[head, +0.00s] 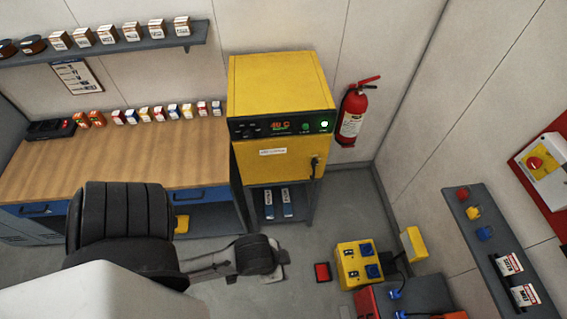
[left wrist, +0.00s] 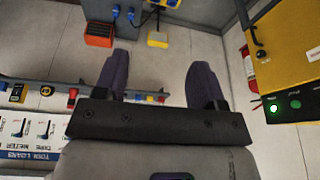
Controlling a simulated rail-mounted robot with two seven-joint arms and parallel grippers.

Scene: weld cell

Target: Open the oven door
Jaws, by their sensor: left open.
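The yellow oven (head: 280,85) stands on a dark frame right of the workbench, with a black control panel (head: 283,126) that shows red digits and a green light. Its yellow door (head: 275,165) is below the panel and looks shut. A dark handle (head: 316,166) is at the door's right side. In the left wrist view the oven door (left wrist: 285,45) is at the right edge, with its handle (left wrist: 256,35) near the corner. My left gripper (left wrist: 160,65) is open and empty, its two fingers apart and clear of the oven. I cannot make out either gripper in the head view.
A red fire extinguisher (head: 353,113) hangs on the wall just right of the oven. The wooden workbench (head: 105,160) is to the left. A yellow socket box (head: 360,265) and a wall shelf (head: 482,240) are at the right.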

